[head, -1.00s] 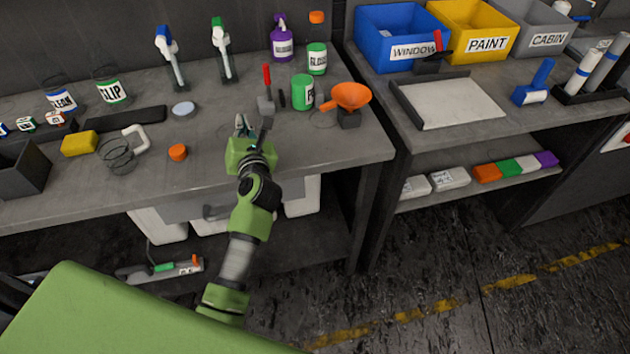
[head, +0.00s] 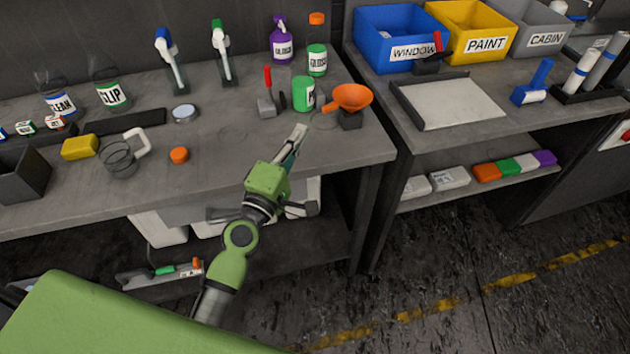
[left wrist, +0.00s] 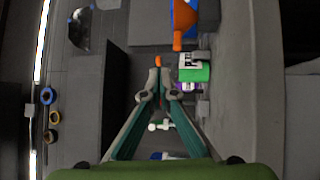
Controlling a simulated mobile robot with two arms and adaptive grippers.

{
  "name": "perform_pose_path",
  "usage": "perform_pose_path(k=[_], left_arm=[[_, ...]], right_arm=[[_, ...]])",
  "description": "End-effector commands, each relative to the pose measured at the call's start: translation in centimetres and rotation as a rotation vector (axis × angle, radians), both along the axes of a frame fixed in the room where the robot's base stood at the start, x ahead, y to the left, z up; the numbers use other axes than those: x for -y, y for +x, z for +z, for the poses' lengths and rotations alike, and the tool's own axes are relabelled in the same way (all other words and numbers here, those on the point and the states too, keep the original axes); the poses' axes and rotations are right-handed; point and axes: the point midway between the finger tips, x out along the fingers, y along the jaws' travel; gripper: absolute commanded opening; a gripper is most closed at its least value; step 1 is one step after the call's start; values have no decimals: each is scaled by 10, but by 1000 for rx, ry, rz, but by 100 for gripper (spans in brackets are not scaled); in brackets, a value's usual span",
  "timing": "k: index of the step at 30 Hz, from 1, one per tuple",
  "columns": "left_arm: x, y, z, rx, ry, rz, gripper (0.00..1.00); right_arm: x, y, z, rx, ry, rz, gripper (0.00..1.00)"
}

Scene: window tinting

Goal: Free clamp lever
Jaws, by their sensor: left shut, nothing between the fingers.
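A small clamp (head: 271,105) with a grey base stands on the left bench, its red lever (head: 267,76) pointing up. My left gripper (head: 300,130) is shut and empty. It is in front of the clamp and to its right, near the bench's front edge, and apart from the clamp. In the left wrist view its fingers (left wrist: 158,64) meet at the tips. A sliver of red shows between the fingers, too small to identify. My right gripper is out of view.
An orange funnel (head: 351,97) on a dark stand is right of the bottle. A purple spray bottle (head: 282,42) and a tall green-labelled bottle (head: 317,45) stand behind. A second red-handled tool (head: 435,55) is on the right bench.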

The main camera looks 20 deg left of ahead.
Motion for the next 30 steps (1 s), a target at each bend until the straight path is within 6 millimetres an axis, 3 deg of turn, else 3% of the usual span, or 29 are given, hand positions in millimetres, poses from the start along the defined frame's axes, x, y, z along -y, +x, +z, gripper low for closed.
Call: perform_pose_path(k=[12, 19, 30], left_arm=[[56, -34, -54, -105, 370, -199, 0], [66, -45, -76, -147, 473, -253, 0], [68, -48, -81, -156, 498, -265, 0]], right_arm=[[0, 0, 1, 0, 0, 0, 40], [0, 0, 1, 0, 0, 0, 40], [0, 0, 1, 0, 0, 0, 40]])
